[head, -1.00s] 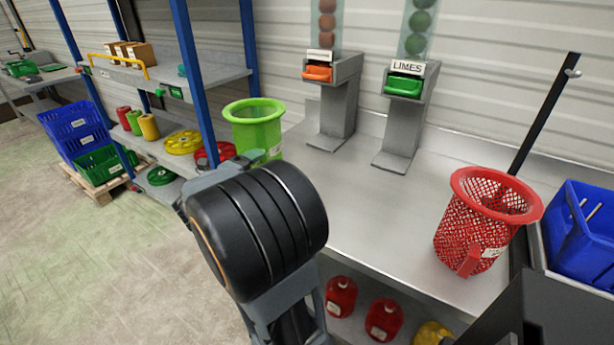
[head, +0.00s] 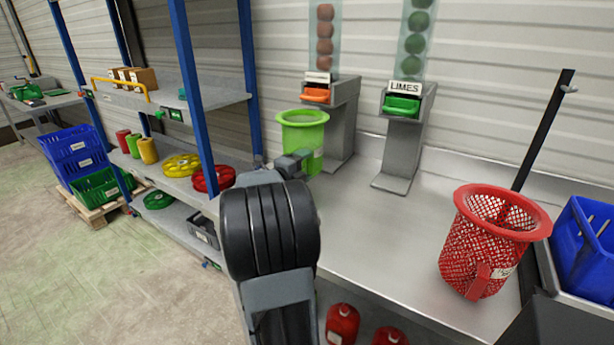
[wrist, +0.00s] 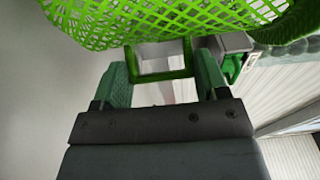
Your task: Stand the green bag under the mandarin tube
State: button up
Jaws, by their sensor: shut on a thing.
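The green bag (head: 303,140) is upright in the head view, in front of the left dispenser stand. In the wrist view the green mesh of the bag (wrist: 160,22) fills the top, and its handle loop (wrist: 160,62) sits between my fingers. My gripper (wrist: 160,88) is shut on the bag by this handle. In the head view my arm hides the gripper's tips and part of the bag's base. The mandarin tube (head: 324,38), with orange-brown fruit and an orange lever (head: 316,95), rises above and slightly right of the bag. I cannot tell whether the bag touches the stand.
The limes tube (head: 413,40) with its green lever (head: 401,105) stands to the right. A red mesh basket (head: 490,245) and a blue crate (head: 588,240) are at the right of the steel table (head: 400,230). The table's middle is clear. Shelves (head: 180,100) stand left.

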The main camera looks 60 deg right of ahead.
aim_at(307, 171)
jog(key=shift+d, duration=0.3)
jog(key=f, duration=0.1)
jog(key=d+f+b, duration=0.1)
jog(key=shift+s+f, duration=0.1)
jog(key=shift+f, duration=0.65)
jog(key=shift+f, duration=0.2)
jog(key=o, duration=0.9)
